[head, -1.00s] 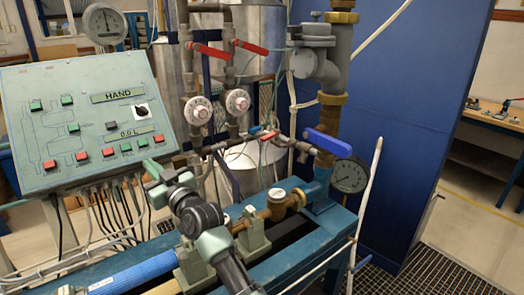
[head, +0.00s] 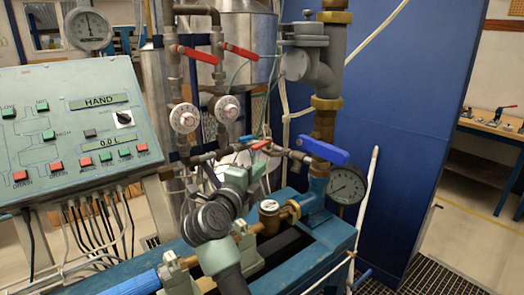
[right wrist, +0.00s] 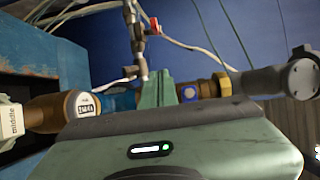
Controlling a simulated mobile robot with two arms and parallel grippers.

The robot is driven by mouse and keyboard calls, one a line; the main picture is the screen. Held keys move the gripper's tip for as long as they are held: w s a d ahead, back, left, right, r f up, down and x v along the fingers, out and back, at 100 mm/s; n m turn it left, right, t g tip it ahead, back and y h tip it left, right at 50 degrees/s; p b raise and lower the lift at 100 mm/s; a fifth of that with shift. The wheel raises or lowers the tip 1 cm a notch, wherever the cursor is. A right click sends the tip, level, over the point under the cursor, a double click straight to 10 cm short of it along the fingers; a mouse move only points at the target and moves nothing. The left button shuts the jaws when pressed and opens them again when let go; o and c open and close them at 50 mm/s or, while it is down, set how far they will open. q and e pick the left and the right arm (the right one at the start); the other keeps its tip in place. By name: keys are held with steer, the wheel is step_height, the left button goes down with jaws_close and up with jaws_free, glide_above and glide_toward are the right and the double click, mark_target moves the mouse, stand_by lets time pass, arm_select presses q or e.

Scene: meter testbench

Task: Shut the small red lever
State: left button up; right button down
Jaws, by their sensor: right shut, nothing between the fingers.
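The small red lever (head: 262,144) sits on the thin horizontal pipe, between a small blue lever (head: 246,138) and the large blue handle (head: 325,149). A small red handle also shows in the right wrist view (right wrist: 154,26), beyond the fingertips. My right gripper (head: 249,169) is just below the small red lever in the head view, apart from it as far as I can tell. Its green fingers show shut and empty in the right wrist view (right wrist: 158,88). My left gripper is not in view.
Two larger red levers (head: 194,55) (head: 240,50) are higher on the vertical pipes, above two white dials (head: 185,118) (head: 227,109). A pressure gauge (head: 347,186) is at the right. The control panel (head: 70,130) fills the left. Brass pipework (head: 270,211) lies below the gripper.

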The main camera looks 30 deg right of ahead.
mark_target(263, 144)
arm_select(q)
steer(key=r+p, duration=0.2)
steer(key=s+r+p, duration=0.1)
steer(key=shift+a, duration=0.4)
arm_select(e)
steer(key=w+d, duration=0.6)
steer(key=w, duration=0.2)
steer(key=shift+w+d, duration=0.25)
steer(key=shift+w, duration=0.15)
